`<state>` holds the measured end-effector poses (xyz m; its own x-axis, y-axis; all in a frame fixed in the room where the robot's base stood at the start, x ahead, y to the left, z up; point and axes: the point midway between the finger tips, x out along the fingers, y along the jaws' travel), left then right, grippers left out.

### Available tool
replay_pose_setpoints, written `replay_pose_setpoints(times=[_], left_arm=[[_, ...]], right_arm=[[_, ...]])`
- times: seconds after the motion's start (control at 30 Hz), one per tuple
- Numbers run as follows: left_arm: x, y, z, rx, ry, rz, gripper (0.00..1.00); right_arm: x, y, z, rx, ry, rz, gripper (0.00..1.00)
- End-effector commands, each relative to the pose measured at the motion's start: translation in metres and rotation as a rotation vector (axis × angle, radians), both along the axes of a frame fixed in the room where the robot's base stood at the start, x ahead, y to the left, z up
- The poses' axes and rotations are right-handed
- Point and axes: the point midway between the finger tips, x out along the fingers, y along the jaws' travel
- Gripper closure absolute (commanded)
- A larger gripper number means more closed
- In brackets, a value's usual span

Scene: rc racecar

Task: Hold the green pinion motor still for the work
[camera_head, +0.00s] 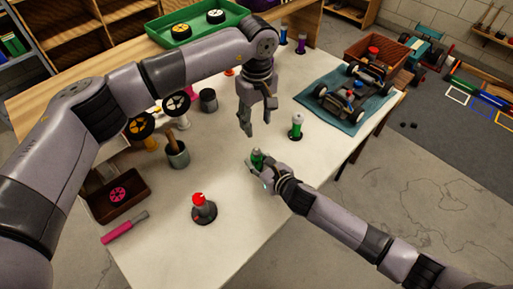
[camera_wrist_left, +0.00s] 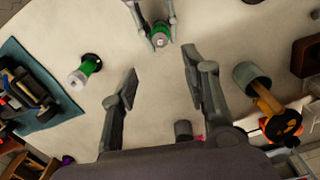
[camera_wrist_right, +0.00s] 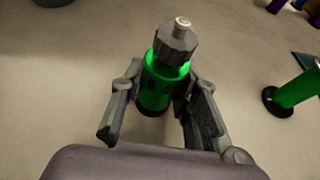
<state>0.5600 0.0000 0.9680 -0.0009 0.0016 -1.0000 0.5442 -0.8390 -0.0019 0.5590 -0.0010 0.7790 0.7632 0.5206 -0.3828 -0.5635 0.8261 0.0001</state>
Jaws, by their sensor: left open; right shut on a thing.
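The green pinion motor (camera_wrist_right: 153,88) is a green cylinder with a dark grey cap and a small pale tip. My right gripper (camera_wrist_right: 163,95) is shut on it, one finger on each side, and it stands roughly upright at the table. In the head view the motor (camera_head: 257,158) is partly hidden by the right gripper (camera_head: 260,170). My left gripper (camera_head: 258,117) is open and empty above the table, beyond the motor. In the left wrist view the motor (camera_wrist_left: 160,36) shows beyond the open fingers of the left gripper (camera_wrist_left: 158,80).
A green cylinder with a white top and black base (camera_head: 297,126) stands nearby. A car chassis (camera_head: 352,90) lies on a blue mat (camera_head: 378,110). A grey cup (camera_head: 178,155), a red-topped piece (camera_head: 203,207), a pink-handled tool (camera_head: 124,228) and a brown box (camera_head: 100,203) stand left. The table's front is clear.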

Motion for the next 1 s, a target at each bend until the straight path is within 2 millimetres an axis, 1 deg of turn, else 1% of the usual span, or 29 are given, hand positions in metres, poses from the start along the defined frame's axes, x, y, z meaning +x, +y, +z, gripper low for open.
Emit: replay_pose_setpoints(times=[0.07, 0.17, 0.5, 0.6, 0.7, 0.8, 1.0], left_arm=[[0.0, 0.0, -0.003, 0.001, 0.002, 0.026, 0.57], [-0.001, 0.0, -0.015, 0.001, 0.004, 0.033, 0.57], [-0.002, 0.0, -0.082, 0.002, 0.005, 0.03, 0.57], [-0.001, 0.0, -0.098, 0.001, 0.003, 0.03, 0.57], [-0.001, 0.0, -0.109, 0.001, 0.003, 0.03, 0.57], [0.0, 0.0, -0.115, 0.001, 0.0, 0.029, 0.57], [0.0, 0.0, -0.118, 0.001, 0.0, 0.028, 0.57]], right_arm=[[0.0, 0.0, -0.001, 0.0, 0.001, 0.0, 1.0], [0.0, 0.0, -0.001, 0.0, 0.001, 0.0, 1.0], [0.0, 0.0, 0.0, 0.0, 0.001, 0.0, 1.0], [0.0, 0.0, 0.0, 0.0, 0.001, 0.0, 1.0], [0.0, 0.0, 0.0, 0.0, 0.001, 0.0, 1.0], [0.0, 0.0, 0.0, 0.0, 0.001, 0.0, 1.0], [0.0, 0.0, -0.001, 0.0, 0.001, 0.0, 1.0]])
